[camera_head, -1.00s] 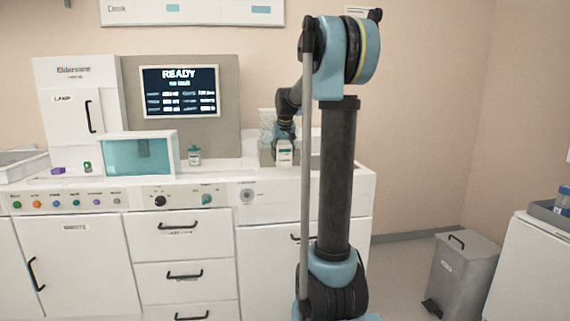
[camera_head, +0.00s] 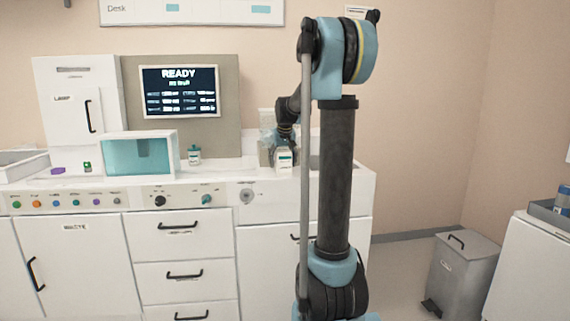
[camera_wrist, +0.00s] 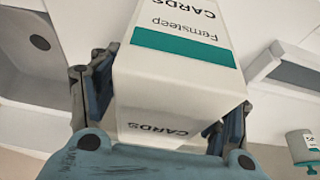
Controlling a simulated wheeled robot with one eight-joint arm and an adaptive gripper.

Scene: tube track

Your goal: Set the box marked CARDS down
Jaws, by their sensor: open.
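The box marked CARDS (camera_wrist: 180,82) is white with a teal band and fills the middle of the wrist view. In the head view the box (camera_head: 284,161) is small and upright at the counter's right part, seemingly resting on the top. My gripper (camera_wrist: 162,108) is open, with one finger on each side of the box; the box is still between them. In the head view my gripper (camera_head: 284,143) is right above and around the box, and the fingers are too small to make out.
A white bottle with a teal cap (camera_head: 194,155) stands left on the counter, beside a teal-fronted case (camera_head: 140,157). A grey bin (camera_head: 463,275) stands on the floor at right.

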